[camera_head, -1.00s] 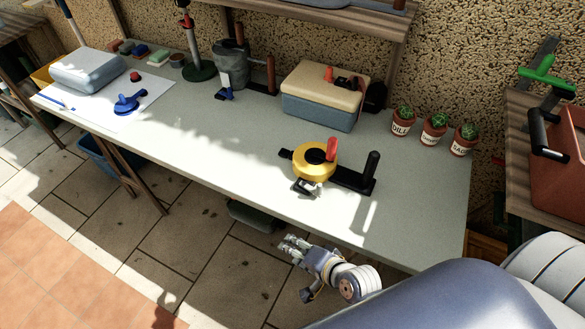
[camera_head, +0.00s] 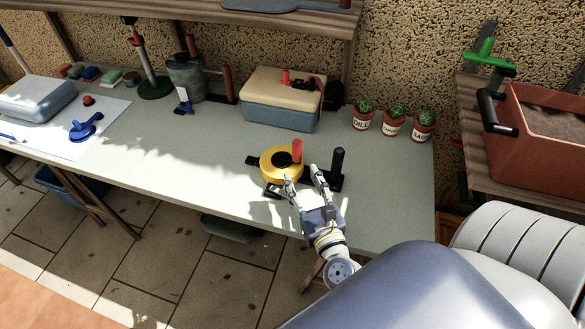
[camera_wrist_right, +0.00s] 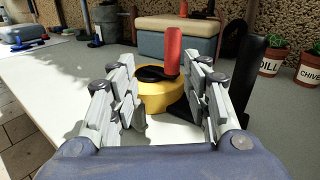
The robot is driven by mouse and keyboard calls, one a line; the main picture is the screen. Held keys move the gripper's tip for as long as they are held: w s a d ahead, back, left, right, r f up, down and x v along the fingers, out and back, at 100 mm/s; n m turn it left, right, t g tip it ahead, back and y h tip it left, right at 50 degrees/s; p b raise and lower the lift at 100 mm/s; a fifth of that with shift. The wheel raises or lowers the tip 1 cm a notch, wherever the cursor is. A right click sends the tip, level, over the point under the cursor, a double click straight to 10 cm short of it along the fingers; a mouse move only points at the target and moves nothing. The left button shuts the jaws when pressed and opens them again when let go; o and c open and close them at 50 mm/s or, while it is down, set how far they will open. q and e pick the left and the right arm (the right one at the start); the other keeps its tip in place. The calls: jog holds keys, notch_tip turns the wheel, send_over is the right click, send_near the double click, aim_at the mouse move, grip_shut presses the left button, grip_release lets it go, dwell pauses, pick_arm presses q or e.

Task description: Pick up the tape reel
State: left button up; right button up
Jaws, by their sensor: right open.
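The tape reel (camera_head: 278,166) is a yellow disc with a dark hub, a red upright handle (camera_head: 297,151) and a black frame with an upright black grip (camera_head: 337,161). It lies on the grey-white workbench near its front edge. My right gripper (camera_head: 303,177) is open at the near side of the reel, fingers pointing at it. In the right wrist view the yellow reel (camera_wrist_right: 160,95) and its red handle (camera_wrist_right: 173,52) show between and beyond the spread fingers. Nothing is between the fingertips that I can see held. My left gripper is not in view.
A cream and blue box (camera_head: 284,98) stands behind the reel. A blue tape dispenser (camera_head: 86,126) lies on white paper at the left. The bench middle (camera_head: 190,145) is clear.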

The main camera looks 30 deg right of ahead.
aim_at(299, 155)
jog(key=shift+d+m+h, duration=0.3)
jog(key=shift+d+m, duration=0.1)
jog(key=shift+m, duration=0.1)
jog(key=shift+w+d, duration=0.2)
jog(key=shift+w, duration=0.15)
jog(key=p+x, duration=0.1)
jog(key=x, duration=0.2)
jog(key=shift+w, duration=0.25)
jog(key=shift+d+f+p+x, duration=0.15)
jog(key=shift+p+x, duration=0.2)
jog(key=shift+x, duration=0.7)
jog(key=shift+d+f+p+x, duration=0.15)
jog(key=shift+p+x, duration=0.2)
jog(key=shift+x, duration=0.75)
jog(key=shift+d+f+p+x, duration=0.15)
jog(key=shift+p+x, duration=0.2)
jog(key=shift+x, duration=0.7)
jog(key=shift+s+a, duration=0.1)
jog(key=shift+s, duration=0.05)
jog(key=shift+c, duration=0.5)
grip_shut()
jog(key=shift+r, duration=0.1)
